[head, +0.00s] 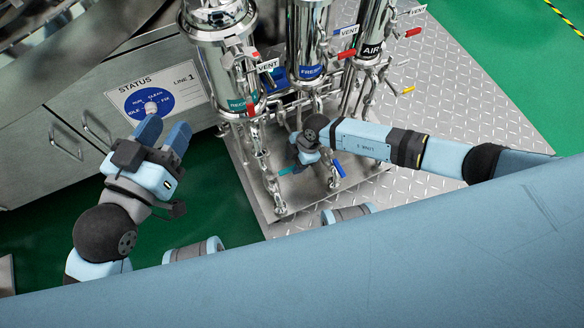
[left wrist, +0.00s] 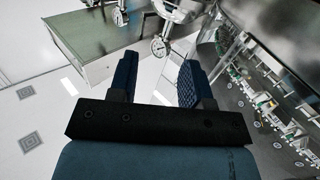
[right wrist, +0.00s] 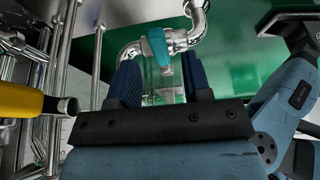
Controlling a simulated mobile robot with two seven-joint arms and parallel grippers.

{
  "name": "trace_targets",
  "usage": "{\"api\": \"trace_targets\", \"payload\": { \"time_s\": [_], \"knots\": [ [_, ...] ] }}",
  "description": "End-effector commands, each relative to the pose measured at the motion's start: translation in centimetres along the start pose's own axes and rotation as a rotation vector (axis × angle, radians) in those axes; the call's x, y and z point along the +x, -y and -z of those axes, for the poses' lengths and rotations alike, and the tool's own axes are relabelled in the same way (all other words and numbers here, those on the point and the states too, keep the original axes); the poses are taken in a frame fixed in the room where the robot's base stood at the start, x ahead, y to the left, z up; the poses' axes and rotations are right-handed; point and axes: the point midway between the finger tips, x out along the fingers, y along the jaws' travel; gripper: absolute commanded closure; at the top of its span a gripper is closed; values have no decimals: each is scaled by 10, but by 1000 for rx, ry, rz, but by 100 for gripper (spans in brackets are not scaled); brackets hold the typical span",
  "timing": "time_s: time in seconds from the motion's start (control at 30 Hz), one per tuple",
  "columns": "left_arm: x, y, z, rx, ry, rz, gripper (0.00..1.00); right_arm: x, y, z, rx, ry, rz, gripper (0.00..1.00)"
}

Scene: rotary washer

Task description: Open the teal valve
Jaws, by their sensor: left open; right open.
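The teal valve handle (head: 282,208) is low on the pipework below the left steel vessel in the head view. In the right wrist view the teal handle (right wrist: 158,48) sits on a steel pipe elbow, ahead of my right gripper (right wrist: 162,78).
A blue handle (head: 338,168) is close beside my right gripper. Steel vessels (head: 222,55) and pipes with red handles (head: 253,109) stand behind. A yellow handle (right wrist: 22,100) is near at the left in the right wrist view. A status panel (head: 185,92) is on the cabinet.

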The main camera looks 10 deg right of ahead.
Motion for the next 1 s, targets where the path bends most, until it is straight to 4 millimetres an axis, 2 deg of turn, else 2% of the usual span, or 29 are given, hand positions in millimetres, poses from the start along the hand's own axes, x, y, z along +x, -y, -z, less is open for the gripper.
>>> {"api": "trace_targets", "payload": {
  "time_s": [0.03, 0.2, 0.53, 0.57, 0.73, 1.0],
  "knots": [
    [1, 2, -3, 25, -15, 0, 55, 11, 0, -1, 0, 0, 0, 55],
    [3, 7, 1, 77, -42, 3, 55, 24, 0, 0, -1, -1, 0, 55],
    [4, 7, 4, 90, -50, 3, 55, 25, 0, 1, -1, -1, -1, 55],
    [4, 7, 4, 90, -50, 3, 55, 25, 0, 1, -1, -1, -1, 60],
    [4, 7, 4, 90, -50, 3, 55, 25, 0, 1, 0, -1, 0, 99],
    [4, 7, 4, 88, -50, 2, 55, 24, 0, 0, 1, -1, -1, 100]
  ]
}}
